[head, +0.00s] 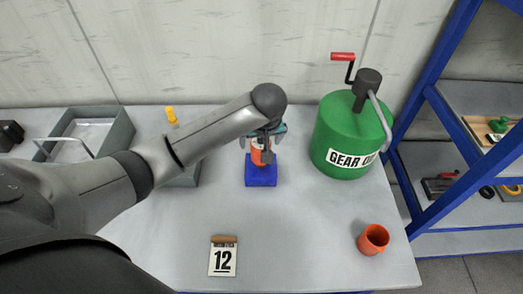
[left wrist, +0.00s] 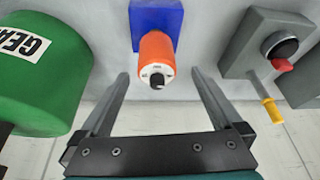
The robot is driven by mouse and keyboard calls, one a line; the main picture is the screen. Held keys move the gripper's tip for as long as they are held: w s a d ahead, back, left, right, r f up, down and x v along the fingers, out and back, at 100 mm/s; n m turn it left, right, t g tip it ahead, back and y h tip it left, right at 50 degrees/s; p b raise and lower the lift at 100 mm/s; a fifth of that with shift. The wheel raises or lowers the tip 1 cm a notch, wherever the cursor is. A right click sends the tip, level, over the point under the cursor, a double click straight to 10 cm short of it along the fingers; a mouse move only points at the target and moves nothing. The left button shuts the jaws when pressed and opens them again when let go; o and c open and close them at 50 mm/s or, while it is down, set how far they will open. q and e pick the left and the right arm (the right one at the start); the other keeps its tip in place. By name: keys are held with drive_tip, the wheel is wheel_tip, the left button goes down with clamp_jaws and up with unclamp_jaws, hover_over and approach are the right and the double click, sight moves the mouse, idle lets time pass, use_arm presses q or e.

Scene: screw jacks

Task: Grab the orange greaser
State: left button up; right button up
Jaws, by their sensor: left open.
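The orange greaser (head: 257,156) is an orange cylinder standing in a blue block (head: 261,177) in the middle of the table. In the left wrist view the greaser (left wrist: 156,54) shows its white top with a black knob, and the blue block (left wrist: 157,18) lies behind it. My left gripper (head: 262,150) is over the greaser in the head view and partly hides it. In the left wrist view its two fingers (left wrist: 159,82) are apart, one on each side of the greaser, with gaps and nothing held. My right gripper is not in view.
A green gear oil drum (head: 340,137) with a crank stands right of the greaser. An orange cup (head: 373,239) is at the front right. A grey box with a yellow-handled lever (left wrist: 270,105) stands nearby. A grey bin (head: 122,131) is left.

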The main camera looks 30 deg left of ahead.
sight(260, 145)
use_arm(q)
drive_tip(key=x, duration=0.4)
drive_tip(key=shift+w+f, duration=0.15)
drive_tip(key=shift+f, duration=0.1)
drive_tip(key=shift+w+b+x, duration=0.1)
drive_tip(key=shift+b+x, duration=0.3)
drive_tip(key=shift+x, duration=0.85)
drive_tip(key=shift+w+b+x, duration=0.15)
drive_tip(key=shift+b+x, duration=0.2)
drive_tip(key=shift+x, duration=0.95)
drive_tip(key=shift+d, duration=0.1)
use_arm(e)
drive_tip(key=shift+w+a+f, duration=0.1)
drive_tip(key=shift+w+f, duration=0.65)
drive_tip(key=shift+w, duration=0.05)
use_arm(q)
drive_tip(key=shift+c, duration=0.2)
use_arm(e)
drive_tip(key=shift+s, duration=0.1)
use_arm(q)
drive_tip(key=c, duration=1.5)
drive_tip(key=shift+r, duration=0.1)
clamp_jaws()
drive_tip(key=shift+r, duration=0.1)
